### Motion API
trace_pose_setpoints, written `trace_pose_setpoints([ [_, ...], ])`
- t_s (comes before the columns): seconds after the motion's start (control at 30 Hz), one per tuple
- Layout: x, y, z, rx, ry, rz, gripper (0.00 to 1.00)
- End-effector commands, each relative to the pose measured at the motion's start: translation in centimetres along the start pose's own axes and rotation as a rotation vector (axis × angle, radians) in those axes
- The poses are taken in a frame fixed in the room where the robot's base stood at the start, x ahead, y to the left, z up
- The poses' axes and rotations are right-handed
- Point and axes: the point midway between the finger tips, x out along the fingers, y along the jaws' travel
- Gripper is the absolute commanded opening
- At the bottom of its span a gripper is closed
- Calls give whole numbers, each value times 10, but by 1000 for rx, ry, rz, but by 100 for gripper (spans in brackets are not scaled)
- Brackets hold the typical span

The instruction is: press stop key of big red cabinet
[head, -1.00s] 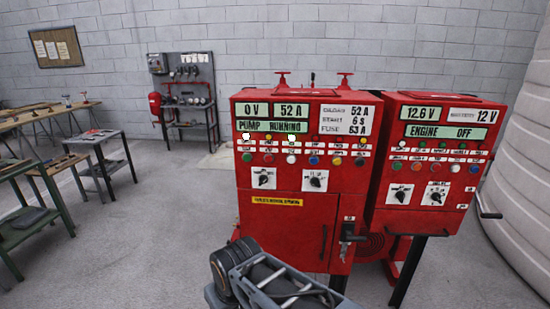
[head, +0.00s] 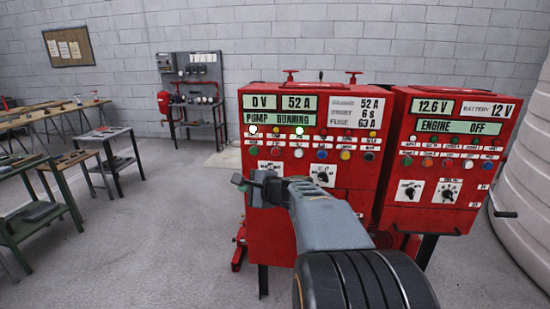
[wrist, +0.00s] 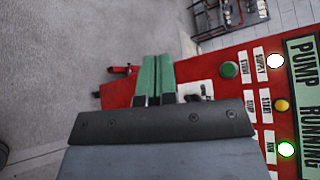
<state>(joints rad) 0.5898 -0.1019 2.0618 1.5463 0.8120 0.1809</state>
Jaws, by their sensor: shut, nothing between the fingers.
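The big red cabinet (head: 330,205) stands left of a smaller red cabinet. Its display (head: 286,118) reads "PUMP RUNNING", with a lit white lamp and a lit green lamp. Below is a row of round buttons: green (head: 253,151), red (head: 275,153), white, blue and others, with labels too small to read surely. My gripper (head: 240,182) is shut and empty, below and left of the green button in the head view. In the wrist view its green fingertips (wrist: 153,75) are together, apart from the green button (wrist: 229,69). The red button is hidden there behind my gripper.
The smaller red cabinet (head: 445,150), its display reading "ENGINE OFF", stands close on the right, with a pale tank (head: 525,180) beside it. Rotary switches (head: 322,175) sit below the buttons. Work tables (head: 105,135) stand at left. Floor left of the cabinet is clear.

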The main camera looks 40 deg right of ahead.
Motion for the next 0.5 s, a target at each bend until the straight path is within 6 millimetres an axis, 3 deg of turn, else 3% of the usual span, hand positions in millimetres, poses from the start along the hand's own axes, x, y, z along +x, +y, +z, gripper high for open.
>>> trace_pose_setpoints([
  [0.03,-2,-12,-18,67,22,-62,0],
  [0.2,-12,-44,-54,226,60,-221,0],
  [0.5,-20,-60,-73,303,77,-304,0],
])
